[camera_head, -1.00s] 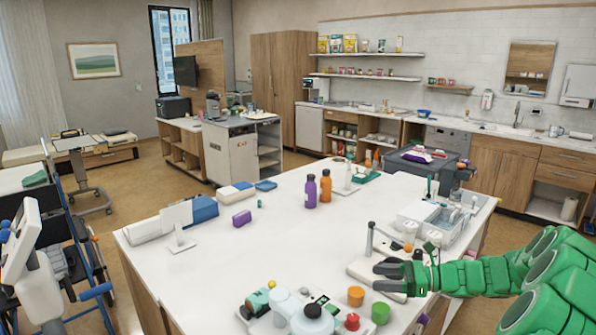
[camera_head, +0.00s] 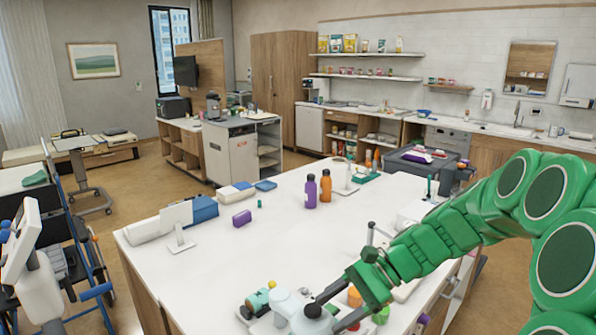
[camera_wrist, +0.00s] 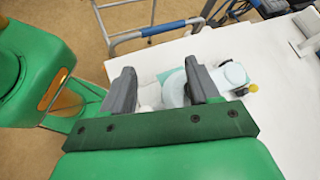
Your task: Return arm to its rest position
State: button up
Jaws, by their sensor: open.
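My gripper (camera_head: 332,312) is at the end of my green arm, over the near edge of the white table (camera_head: 250,262) in the head view. My arm reaches in from the right and slopes down to it. In the wrist view my gripper (camera_wrist: 158,72) shows two dark jaws standing apart, with nothing held between them. A white and teal device (camera_wrist: 228,76) with a yellow knob lies beyond and beside the right jaw. I cannot tell how far below the jaws it is.
Near the gripper stand white rounded containers (camera_head: 281,300), an orange cup (camera_head: 354,297) and a green cup (camera_head: 380,315), partly hidden by my arm. Purple (camera_head: 311,191) and orange bottles (camera_head: 326,187) stand farther back. The table's middle is clear.

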jog(key=s+n+h, duration=0.5)
jog(key=s+n, duration=0.1)
jog(key=s, duration=0.8)
jog(key=s+d+n+t+h, duration=0.1)
jog(key=s+d+n+h, duration=0.3)
jog(key=s, duration=0.8)
jog(key=shift+d+n+h, duration=0.4)
jog(key=shift+d+h, duration=0.6)
jog(key=shift+d, duration=0.65)
